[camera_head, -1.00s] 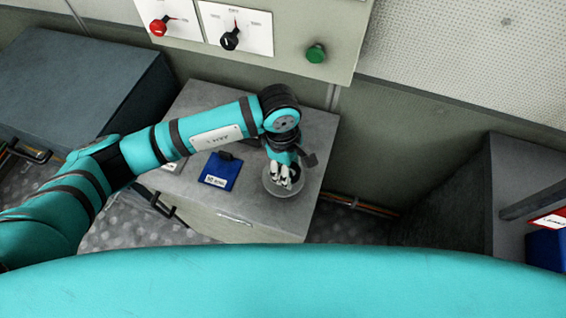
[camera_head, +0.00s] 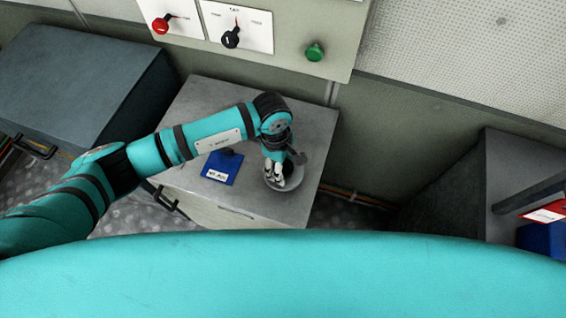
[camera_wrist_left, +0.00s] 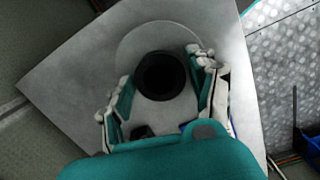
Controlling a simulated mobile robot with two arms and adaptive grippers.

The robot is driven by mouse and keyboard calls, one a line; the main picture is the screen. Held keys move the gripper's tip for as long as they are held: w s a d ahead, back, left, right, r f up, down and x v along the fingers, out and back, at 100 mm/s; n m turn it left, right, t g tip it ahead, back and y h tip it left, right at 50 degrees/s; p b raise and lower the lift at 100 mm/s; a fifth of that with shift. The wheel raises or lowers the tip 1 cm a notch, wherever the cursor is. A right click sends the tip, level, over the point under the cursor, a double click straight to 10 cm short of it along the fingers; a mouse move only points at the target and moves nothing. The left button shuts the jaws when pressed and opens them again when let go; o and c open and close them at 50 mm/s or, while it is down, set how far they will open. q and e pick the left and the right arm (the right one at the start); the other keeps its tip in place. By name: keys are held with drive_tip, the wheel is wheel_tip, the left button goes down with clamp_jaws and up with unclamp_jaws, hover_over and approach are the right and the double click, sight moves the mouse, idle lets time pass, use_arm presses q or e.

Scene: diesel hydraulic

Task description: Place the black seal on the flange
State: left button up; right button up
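In the head view my left gripper (camera_head: 274,180) points down over the flange (camera_head: 297,183) at the cabinet's right side and hides the seal. My right gripper is not in view.
The flange is on a grey metal cabinet top (camera_head: 310,125). A control panel with a red knob (camera_head: 160,25), a black knob (camera_head: 231,38) and a green button (camera_head: 315,52) is behind. A dark box (camera_head: 85,85) is left.

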use_arm(q)
drive_tip(key=shift+o, duration=0.8)
drive_tip(key=shift+r, duration=0.25)
wheel_tip(320, 180, up, 12)
drive_tip(key=a+b, duration=0.1)
drive_tip(key=b, duration=0.3)
drive_tip(key=shift+w+a+f, duration=0.15)
drive_tip(key=shift+w, duration=0.15)
